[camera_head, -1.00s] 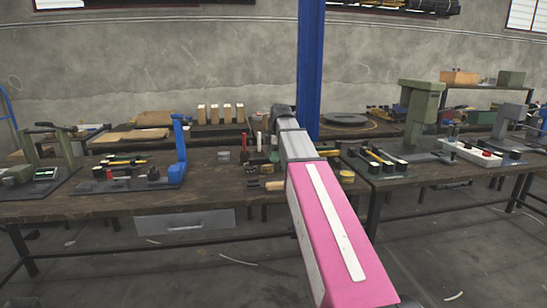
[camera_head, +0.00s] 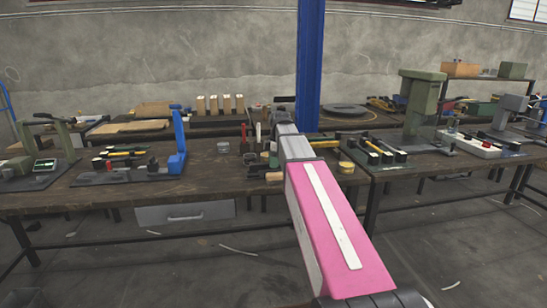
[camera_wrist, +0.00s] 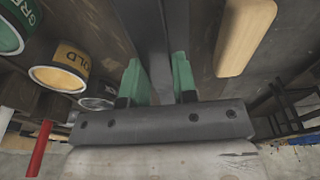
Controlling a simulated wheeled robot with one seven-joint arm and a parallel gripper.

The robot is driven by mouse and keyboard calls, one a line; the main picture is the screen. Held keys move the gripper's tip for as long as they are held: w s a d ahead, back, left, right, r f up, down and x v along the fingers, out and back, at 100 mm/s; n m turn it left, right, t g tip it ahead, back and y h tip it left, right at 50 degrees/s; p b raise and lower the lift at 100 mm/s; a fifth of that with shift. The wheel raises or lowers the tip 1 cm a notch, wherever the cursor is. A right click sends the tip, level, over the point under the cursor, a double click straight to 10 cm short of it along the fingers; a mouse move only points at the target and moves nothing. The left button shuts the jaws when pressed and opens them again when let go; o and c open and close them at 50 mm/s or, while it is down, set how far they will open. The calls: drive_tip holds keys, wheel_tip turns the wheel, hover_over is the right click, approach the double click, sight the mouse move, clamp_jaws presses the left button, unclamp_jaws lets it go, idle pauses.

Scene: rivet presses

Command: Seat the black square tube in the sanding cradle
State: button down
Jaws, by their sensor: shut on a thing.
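In the wrist view my gripper (camera_wrist: 157,62) has its two green fingers shut on a dark bar, the black square tube (camera_wrist: 153,25), which runs up out of the picture between them. In the head view my arm reaches over the middle workbench and its end hides most of the gripper and tube. I cannot tell for sure which fixture is the sanding cradle. A fixture with black blocks and yellow bars (camera_head: 379,152) stands right of my arm. Another with a dark base and blue post (camera_head: 178,142) stands to the left.
Paint tins labelled green (camera_wrist: 12,30) and gold (camera_wrist: 62,68) stand left of my fingers in the wrist view; a wooden block (camera_wrist: 245,35) is to the right. A blue column (camera_head: 311,65) rises behind my arm. Bare workbench (camera_head: 215,172) lies left of my arm.

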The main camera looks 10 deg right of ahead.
drive_tip(key=shift+f, duration=0.45)
drive_tip(key=shift+f, duration=0.7)
idle(0.4)
drive_tip(key=c, duration=0.8)
unclamp_jaws()
drive_tip(key=shift+r, duration=0.1)
